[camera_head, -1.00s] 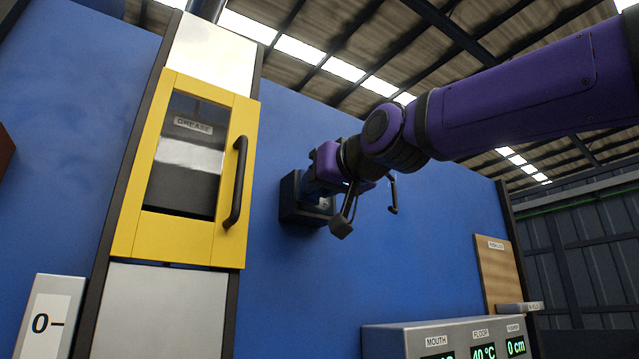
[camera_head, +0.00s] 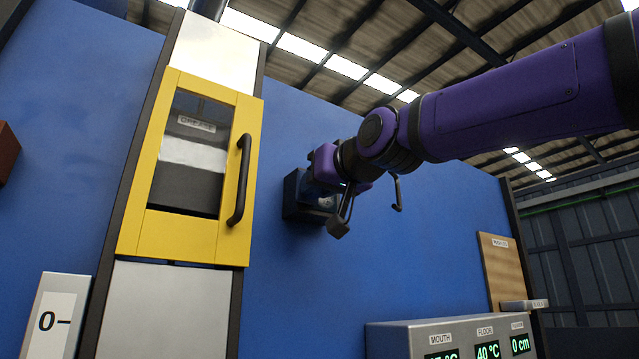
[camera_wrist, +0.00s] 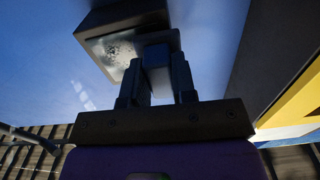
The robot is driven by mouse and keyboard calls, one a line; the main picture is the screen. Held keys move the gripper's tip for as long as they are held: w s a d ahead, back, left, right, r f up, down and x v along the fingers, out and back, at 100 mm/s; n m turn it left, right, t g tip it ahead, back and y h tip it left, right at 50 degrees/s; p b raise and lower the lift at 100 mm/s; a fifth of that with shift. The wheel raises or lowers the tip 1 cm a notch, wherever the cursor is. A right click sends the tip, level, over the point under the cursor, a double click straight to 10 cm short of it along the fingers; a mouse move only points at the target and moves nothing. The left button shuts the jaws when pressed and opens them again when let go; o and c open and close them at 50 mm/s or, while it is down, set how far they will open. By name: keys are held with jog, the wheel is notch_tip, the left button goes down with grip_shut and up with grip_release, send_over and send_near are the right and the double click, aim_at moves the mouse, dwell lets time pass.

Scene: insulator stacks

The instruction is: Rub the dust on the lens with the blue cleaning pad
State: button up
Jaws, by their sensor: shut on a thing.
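The lens is the pale, dust-speckled face (camera_wrist: 112,50) of a dark box (camera_head: 293,197) mounted on the blue wall. In the wrist view grey specks show on the left part of that face. My gripper (camera_wrist: 158,72) is shut on the blue cleaning pad (camera_wrist: 157,55), which sits between its two dark fingers. The pad is at the right part of the lens face and overlaps it in the picture; I cannot tell whether it touches. In the head view my wrist hides most of the lens and the pad.
A yellow-framed door (camera_head: 228,240) with a dark handle (camera_head: 239,180) is left of the box. A grey display panel (camera_head: 400,335) is at the lower right, near a brown notice board (camera_head: 495,270). Open blue wall lies between the box and the panel.

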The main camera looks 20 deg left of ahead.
jog(key=shift+w+a, duration=0.15)
jog(key=shift+w+d, duration=1.15)
jog(key=shift+w, duration=0.2)
jog(key=shift+w+d, duration=1.15)
jog(key=shift+w, duration=0.15)
jog(key=shift+s+a, duration=2.35)
jog(key=shift+s, duration=0.3)
jog(key=shift+s+d, duration=0.1)
jog(key=shift+v, duration=2.9)
jog(key=shift+d, duration=0.1)
